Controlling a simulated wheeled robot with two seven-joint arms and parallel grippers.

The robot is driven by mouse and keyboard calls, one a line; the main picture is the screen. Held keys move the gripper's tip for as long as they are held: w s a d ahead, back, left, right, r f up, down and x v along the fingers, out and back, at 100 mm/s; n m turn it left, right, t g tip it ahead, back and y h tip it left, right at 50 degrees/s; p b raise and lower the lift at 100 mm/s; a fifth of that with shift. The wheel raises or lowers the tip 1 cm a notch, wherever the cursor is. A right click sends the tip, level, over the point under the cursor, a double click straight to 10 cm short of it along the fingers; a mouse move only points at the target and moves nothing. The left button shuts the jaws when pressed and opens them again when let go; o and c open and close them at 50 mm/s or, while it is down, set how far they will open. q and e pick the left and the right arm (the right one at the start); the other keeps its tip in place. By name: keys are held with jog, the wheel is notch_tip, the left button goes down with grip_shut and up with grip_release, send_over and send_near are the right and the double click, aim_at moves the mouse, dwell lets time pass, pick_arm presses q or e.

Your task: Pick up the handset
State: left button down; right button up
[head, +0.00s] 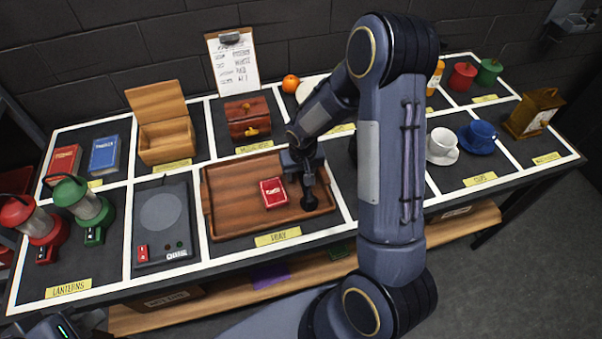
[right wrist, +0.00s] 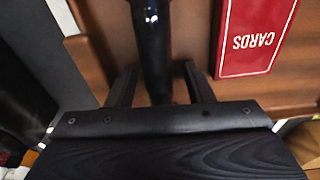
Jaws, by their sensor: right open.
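The handset (head: 309,202) appears as a dark piece with a rounded end on the right part of the wooden tray (head: 225,222); my right gripper hides some of it. In the right wrist view the handset (right wrist: 152,45) is a black, glossy bar running between the two fingers. My right gripper (head: 302,172) is over the tray at the handset. Its fingers, also in the right wrist view (right wrist: 160,82), are open on either side of the bar, with gaps showing. My left gripper (head: 62,328) is only partly visible at the bottom left corner; its fingers cannot be made out.
A red cards box (head: 273,192) lies on the tray just left of the handset, close to my right gripper. Two lanterns (head: 80,200) and a charger pad (head: 162,215) are left of the tray. A red chest (head: 248,118) stands behind it, cups (head: 441,146) to the right.

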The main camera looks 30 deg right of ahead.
grip_shut()
